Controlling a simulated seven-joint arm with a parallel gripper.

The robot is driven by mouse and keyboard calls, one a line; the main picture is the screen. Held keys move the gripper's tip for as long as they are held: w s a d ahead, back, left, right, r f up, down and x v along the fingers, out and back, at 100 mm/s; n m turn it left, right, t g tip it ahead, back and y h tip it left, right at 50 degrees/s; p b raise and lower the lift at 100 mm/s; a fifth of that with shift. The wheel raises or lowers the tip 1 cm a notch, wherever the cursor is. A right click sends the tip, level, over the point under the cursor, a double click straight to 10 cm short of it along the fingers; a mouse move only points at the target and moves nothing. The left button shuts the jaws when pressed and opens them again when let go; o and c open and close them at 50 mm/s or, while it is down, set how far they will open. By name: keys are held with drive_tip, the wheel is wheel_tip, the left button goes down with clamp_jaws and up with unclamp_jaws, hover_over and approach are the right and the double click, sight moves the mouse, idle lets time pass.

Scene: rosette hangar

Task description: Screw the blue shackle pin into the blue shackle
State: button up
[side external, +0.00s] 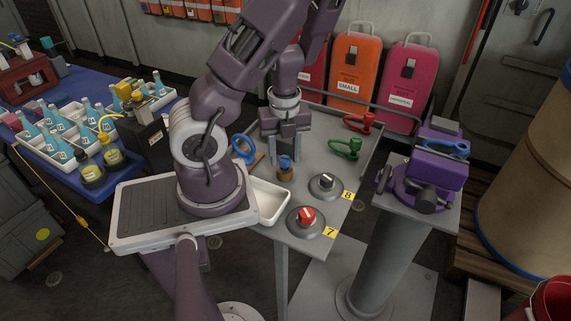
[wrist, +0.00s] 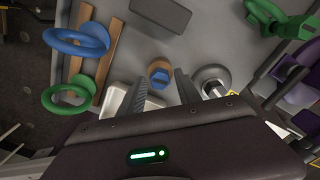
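The blue shackle (side external: 444,147) is held in the purple vise (side external: 432,170) on a pedestal at the right. A blue ring-ended piece (wrist: 76,40), perhaps the blue shackle pin, lies on wooden rails in the wrist view; its ring also shows left of my gripper in the side view (side external: 243,150). A blue hex-topped piece stands in a round wooden holder (wrist: 158,72). My gripper (side external: 286,150) points down over the grey table, fingers apart and empty. In the wrist view its fingertips (wrist: 164,82) are either side of the holder's near end, with no visible contact.
A green ring-ended piece (wrist: 68,96) lies on the same rails. Green (side external: 347,148) and red (side external: 360,122) shackles are at the table's right. A rail (side external: 340,104) runs along the back.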

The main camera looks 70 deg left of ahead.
sight(286, 159)
drive_tip(key=shift+f, duration=0.2)
idle(0.4)
clamp_jaws()
drive_tip(key=shift+r, duration=1.55)
wheel_tip(286, 159, up, 21)
drive_tip(key=w+d+f, duration=0.1)
drive_tip(key=w+d, duration=0.5)
drive_tip(key=w, duration=0.5)
drive_tip(key=w+d, duration=0.7)
drive_tip(key=w, duration=0.4)
drive_tip(key=w+d+f, duration=0.1)
drive_tip(key=w+d, duration=0.5)
drive_tip(key=w, duration=0.5)
drive_tip(key=shift+f, duration=1.9)
